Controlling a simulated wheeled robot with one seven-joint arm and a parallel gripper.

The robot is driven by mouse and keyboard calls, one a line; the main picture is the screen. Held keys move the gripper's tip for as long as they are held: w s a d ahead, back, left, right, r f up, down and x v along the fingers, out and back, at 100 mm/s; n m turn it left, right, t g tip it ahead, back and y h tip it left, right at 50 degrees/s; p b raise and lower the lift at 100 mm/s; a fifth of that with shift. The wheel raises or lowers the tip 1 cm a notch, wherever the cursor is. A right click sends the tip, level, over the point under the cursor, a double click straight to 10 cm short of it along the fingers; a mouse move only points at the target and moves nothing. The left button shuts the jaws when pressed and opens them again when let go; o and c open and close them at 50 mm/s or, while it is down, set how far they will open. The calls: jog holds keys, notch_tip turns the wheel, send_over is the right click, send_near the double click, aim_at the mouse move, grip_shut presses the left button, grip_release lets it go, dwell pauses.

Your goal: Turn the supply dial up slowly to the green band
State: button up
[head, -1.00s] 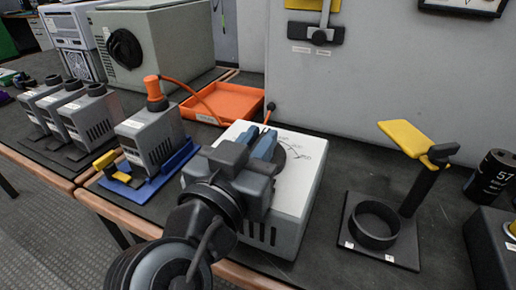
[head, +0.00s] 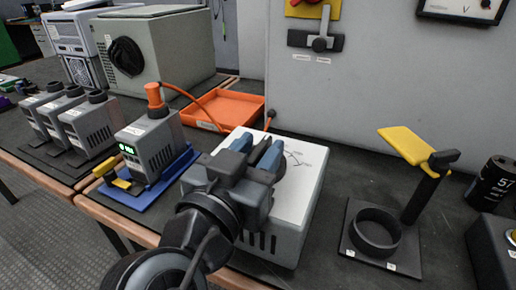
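The supply is a pale box (head: 299,205) with a white top, standing at the bench's front edge. Printed scale marks (head: 298,160) show on its top, right of my gripper. My gripper (head: 262,151) has blue fingers and is over the dial's place on that top. The fingers and wrist hide the dial and most of the scale, so I cannot see the pointer, the green band or whether the fingers touch the knob. A grey unit (head: 151,142) with an orange cap sits in a blue cradle (head: 172,172) to the left. Its small display is lit green.
An orange tray (head: 232,108) lies behind the supply, with an orange cable running to it. Right of the supply stand a black ring holder (head: 375,228) and a yellow paddle (head: 405,144) on a post. Several grey units (head: 88,125) stand at left.

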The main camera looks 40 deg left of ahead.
jog(key=v, duration=0.7)
jog(key=shift+s+p, duration=0.3)
jog(key=shift+d, duration=0.1)
dwell(2.1)
